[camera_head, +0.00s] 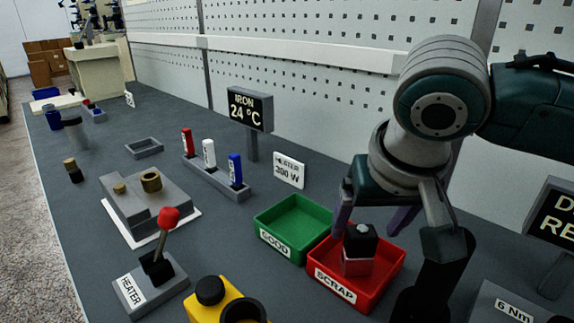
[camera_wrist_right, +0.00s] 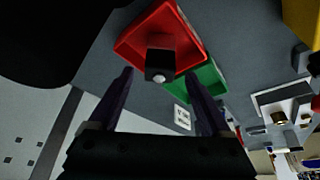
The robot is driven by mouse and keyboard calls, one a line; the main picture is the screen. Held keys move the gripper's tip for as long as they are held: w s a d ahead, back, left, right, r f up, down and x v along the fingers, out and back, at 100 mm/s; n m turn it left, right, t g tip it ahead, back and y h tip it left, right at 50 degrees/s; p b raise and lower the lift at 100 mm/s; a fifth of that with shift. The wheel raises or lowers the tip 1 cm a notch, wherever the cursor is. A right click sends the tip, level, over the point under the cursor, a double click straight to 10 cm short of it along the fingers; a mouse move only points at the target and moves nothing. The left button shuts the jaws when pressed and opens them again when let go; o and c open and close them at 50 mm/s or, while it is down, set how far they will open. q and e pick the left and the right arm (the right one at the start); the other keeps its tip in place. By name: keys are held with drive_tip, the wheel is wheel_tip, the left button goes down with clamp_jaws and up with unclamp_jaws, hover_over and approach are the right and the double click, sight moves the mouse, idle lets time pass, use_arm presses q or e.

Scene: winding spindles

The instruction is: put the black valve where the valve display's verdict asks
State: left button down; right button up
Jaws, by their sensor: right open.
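The black valve (camera_head: 360,240), a dark block with a paler lower part and a small knob on top, stands in the red SCRAP tray (camera_head: 330,291). In the right wrist view the valve (camera_wrist_right: 160,58) shows inside the red tray (camera_wrist_right: 130,42). My right gripper (camera_head: 372,221) is open above the tray, its purple fingers spread on either side of the valve and apart from it. A display (camera_head: 556,212) at the right edge is cut off; only "D" and "RE" are readable. My left gripper is not in view.
The green GOOD tray (camera_head: 295,222) is empty beside the red one. A HEATER lever (camera_head: 160,250), a yellow body (camera_head: 215,305), a rack of coloured pieces (camera_head: 215,178) and an IRON 24 °C display (camera_head: 250,110) stand around. A 6 Nm box (camera_head: 505,300) is at the lower right.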

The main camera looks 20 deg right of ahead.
drive_tip(key=p+v, duration=0.1)
drive_tip(key=v, duration=0.6)
drive_tip(key=s+a+f+n+y, duration=0.3)
drive_tip(key=s+a+f+n, duration=0.1)
drive_tip(key=s+a, duration=0.35)
drive_tip(key=s+d+f, duration=0.1)
drive_tip(key=s, duration=0.2)
drive_tip(key=s+d+f+n, duration=0.1)
drive_tip(key=s, duration=0.2)
drive_tip(key=s+d+f+n+h, duration=0.1)
drive_tip(key=s, duration=0.2)
drive_tip(key=shift+s+g, duration=0.1)
drive_tip(key=shift+g, duration=0.2)
